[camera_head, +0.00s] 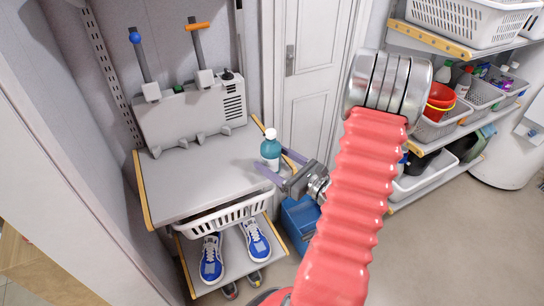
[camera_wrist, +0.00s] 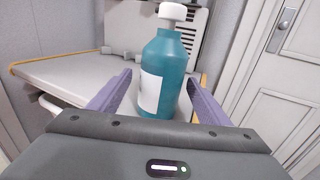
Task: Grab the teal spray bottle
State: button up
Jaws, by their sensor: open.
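The teal spray bottle (camera_head: 270,152) stands upright near the right edge of the grey shelf top, with a white cap and a white label. In the wrist view the bottle (camera_wrist: 165,75) stands ahead, in line with the gap between the fingers. My gripper (camera_head: 272,163) is open, its two purple fingers reaching toward the bottle from the right. In the wrist view the fingers (camera_wrist: 158,95) lie one on each side of the bottle's lower part. I cannot tell whether either finger touches it.
The grey shelf top (camera_head: 190,188) is clear left of the bottle, with a grey machine (camera_head: 190,112) behind. A white basket (camera_head: 222,218) and blue shoes (camera_head: 212,257) are below. A blue bin (camera_head: 299,222) is beneath my gripper. A white door (camera_head: 308,85) stands behind.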

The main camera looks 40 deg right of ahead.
jog(key=shift+w, duration=0.1)
jog(key=shift+w+a, duration=0.15)
jog(key=shift+w, duration=2.35)
jog(key=c, duration=1.4)
jog(key=shift+r, duration=5)
